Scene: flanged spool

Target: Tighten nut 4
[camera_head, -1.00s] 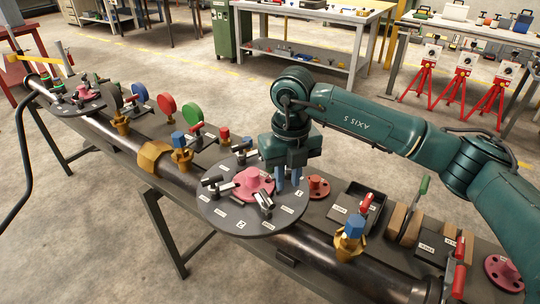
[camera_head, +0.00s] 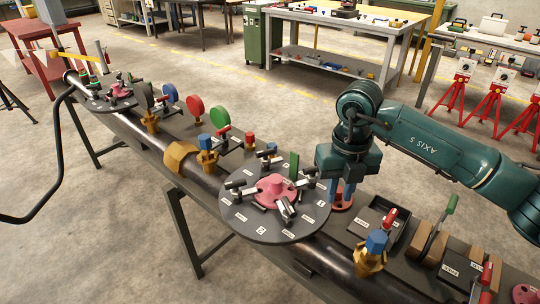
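A round dark flange (camera_head: 243,224) with white number labels sits on the long pipe. A pink hub (camera_head: 276,187) stands at its middle. Several dark, silver-ended nut or clamp pieces stand around the hub, one of them at the front (camera_head: 286,211). The label 2 is readable near the front edge; I cannot make out which piece is nut 4. My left gripper is out of view.
A blue-topped brass valve (camera_head: 371,252) and a dark tray (camera_head: 379,221) stand right of the flange. Another blue-topped brass valve (camera_head: 207,151) and red and green discs stand to the left. A green upright piece (camera_head: 293,167) stands at the flange's back.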

